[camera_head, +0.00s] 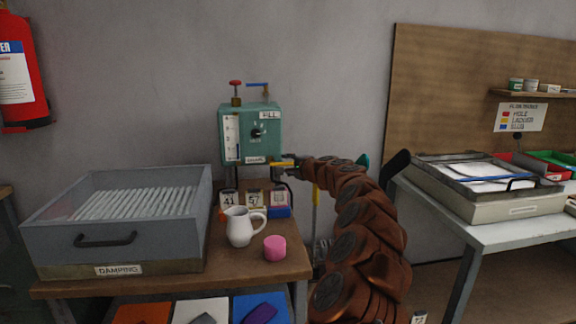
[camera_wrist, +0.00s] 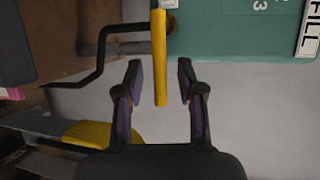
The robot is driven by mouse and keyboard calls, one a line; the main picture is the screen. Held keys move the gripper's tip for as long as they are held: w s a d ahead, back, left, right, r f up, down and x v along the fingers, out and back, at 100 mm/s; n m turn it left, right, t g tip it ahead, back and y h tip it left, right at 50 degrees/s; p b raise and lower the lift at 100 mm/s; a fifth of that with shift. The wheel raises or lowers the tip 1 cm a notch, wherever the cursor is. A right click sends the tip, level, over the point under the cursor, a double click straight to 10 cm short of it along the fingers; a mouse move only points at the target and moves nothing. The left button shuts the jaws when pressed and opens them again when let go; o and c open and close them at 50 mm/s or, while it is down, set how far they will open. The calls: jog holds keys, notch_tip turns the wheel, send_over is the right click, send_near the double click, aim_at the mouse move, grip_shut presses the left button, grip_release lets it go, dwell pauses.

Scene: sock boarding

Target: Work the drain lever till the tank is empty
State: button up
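The teal tank (camera_head: 262,122) stands at the back of the brown table, with a white gauge strip (camera_head: 231,138) on its left face; the level is too small to read. A yellow lever (camera_wrist: 160,58) sticks out from the tank's edge in the wrist view. It also shows at the tank's lower right in the head view (camera_head: 279,164). My gripper (camera_wrist: 160,75) is open, with one dark finger on each side of the lever and gaps between. In the head view my gripper (camera_head: 290,162) is small and partly hidden by my arm.
A white jug (camera_head: 239,227), a pink cylinder (camera_head: 275,247) and numbered cards (camera_head: 254,199) stand below the tank. A grey damping box (camera_head: 130,239) fills the table's left. A dark bent pipe (camera_wrist: 96,72) runs close to the lever. A second table (camera_head: 500,236) stands right.

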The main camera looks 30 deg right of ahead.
grip_shut()
dwell(0.3)
dwell(0.5)
